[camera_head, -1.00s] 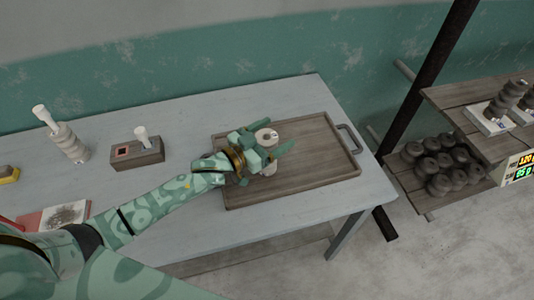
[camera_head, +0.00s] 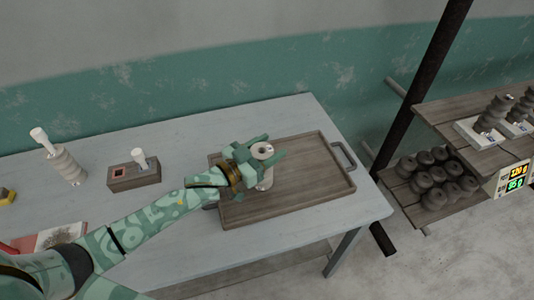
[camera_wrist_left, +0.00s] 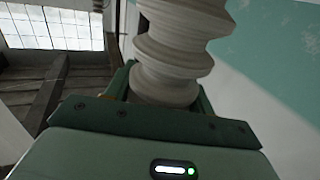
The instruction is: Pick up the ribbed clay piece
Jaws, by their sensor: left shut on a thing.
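The ribbed clay piece (camera_wrist_left: 172,50) is pale, with wavy ridges, and rises out of my left gripper in the left wrist view. In the head view its round top (camera_head: 262,149) with a dark hole shows between the green fingers. My left gripper (camera_head: 268,154) is shut on it, over the brown wooden tray (camera_head: 312,182). A pale part (camera_head: 265,184) shows just below the fingers. The gripper hides much of the piece, so I cannot tell whether its base touches the tray. My right gripper is not in view.
On the grey table (camera_head: 200,238) stand another pale ribbed column (camera_head: 68,165) with a white top and a brown box (camera_head: 134,176) holding a white peg. A shelf (camera_head: 480,160) with dark ribbed pieces stands right. The tray's right part is clear.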

